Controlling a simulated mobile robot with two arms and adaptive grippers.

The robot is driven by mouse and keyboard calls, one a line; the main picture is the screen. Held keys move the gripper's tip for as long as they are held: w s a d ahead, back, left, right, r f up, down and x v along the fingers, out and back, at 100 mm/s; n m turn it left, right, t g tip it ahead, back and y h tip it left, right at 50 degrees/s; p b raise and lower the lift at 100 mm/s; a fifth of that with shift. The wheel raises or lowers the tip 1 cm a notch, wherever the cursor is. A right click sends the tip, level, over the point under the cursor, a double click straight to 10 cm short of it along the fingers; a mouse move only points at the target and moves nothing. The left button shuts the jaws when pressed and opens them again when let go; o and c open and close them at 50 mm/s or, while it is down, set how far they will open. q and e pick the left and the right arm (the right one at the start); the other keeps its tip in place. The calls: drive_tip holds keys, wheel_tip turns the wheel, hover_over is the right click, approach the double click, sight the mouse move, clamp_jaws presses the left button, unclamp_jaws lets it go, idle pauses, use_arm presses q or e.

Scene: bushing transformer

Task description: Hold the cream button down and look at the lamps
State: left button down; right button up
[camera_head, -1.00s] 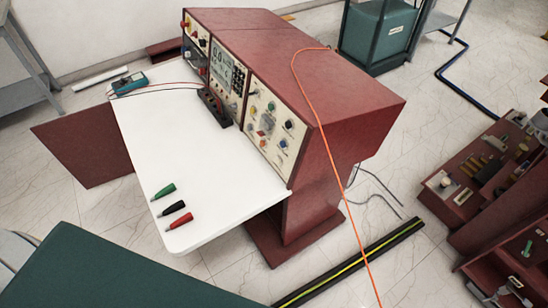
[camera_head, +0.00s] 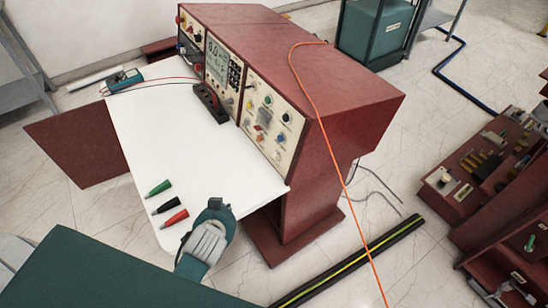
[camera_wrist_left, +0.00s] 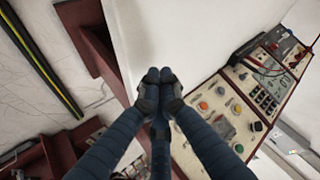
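The cream front panel (camera_head: 272,115) of the red console carries several coloured knobs and buttons; it also shows at the right in the left wrist view (camera_wrist_left: 212,135). The cream button cannot be singled out against the cream panel, and I cannot tell which round parts are lamps or whether any is lit. My left gripper (camera_head: 214,205) is over the front right edge of the white tabletop, apart from the panel. In the left wrist view its fingers (camera_wrist_left: 160,76) are together at the tips with nothing visible between them. My right gripper is out of view.
Green, black and red probes (camera_head: 165,205) lie on the white tabletop (camera_head: 150,140) left of my gripper. A meter panel (camera_head: 218,62) with a display stands farther left on the console. An orange cable (camera_head: 320,115) hangs over the console's right side. The tabletop middle is clear.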

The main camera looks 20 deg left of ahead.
sight(275, 156)
use_arm(q)
drive_tip(key=w+r+t, duration=0.1)
drive_tip(key=w, duration=0.1)
drive_tip(key=w+a+m+t, duration=0.1)
drive_tip(key=w, duration=0.2)
drive_tip(key=w+r+m+t, duration=0.1)
drive_tip(key=w, duration=0.2)
drive_tip(key=shift+w+a+r+t+y, duration=0.15)
drive_tip(key=shift+w+r+t+y, duration=0.05)
drive_tip(key=shift+r+t+y, duration=0.15)
drive_tip(key=w+m, duration=0.1)
drive_tip(key=w+d+r+m+t+h, duration=0.1)
drive_tip(key=w+d+m+t, duration=0.1)
drive_tip(key=w, duration=0.1)
drive_tip(key=shift+r+h, duration=0.25)
drive_tip(key=shift+r, duration=0.05)
drive_tip(key=shift+s, duration=0.1)
drive_tip(key=w+d+b, duration=0.1)
drive_tip(key=w, duration=0.1)
drive_tip(key=w+d+f+b, duration=0.1)
drive_tip(key=w+d, duration=0.1)
drive_tip(key=w+d+f+b, duration=0.1)
drive_tip(key=shift+w+d+b, duration=0.3)
drive_tip(key=shift+w, duration=0.1)
drive_tip(key=shift+w+d, duration=0.4)
drive_tip(key=shift+w, duration=0.1)
drive_tip(key=shift+f+b, duration=0.1)
drive_tip(key=shift+b, duration=0.25)
drive_tip(key=shift+w+d, duration=0.25)
drive_tip(key=shift+w, duration=0.05)
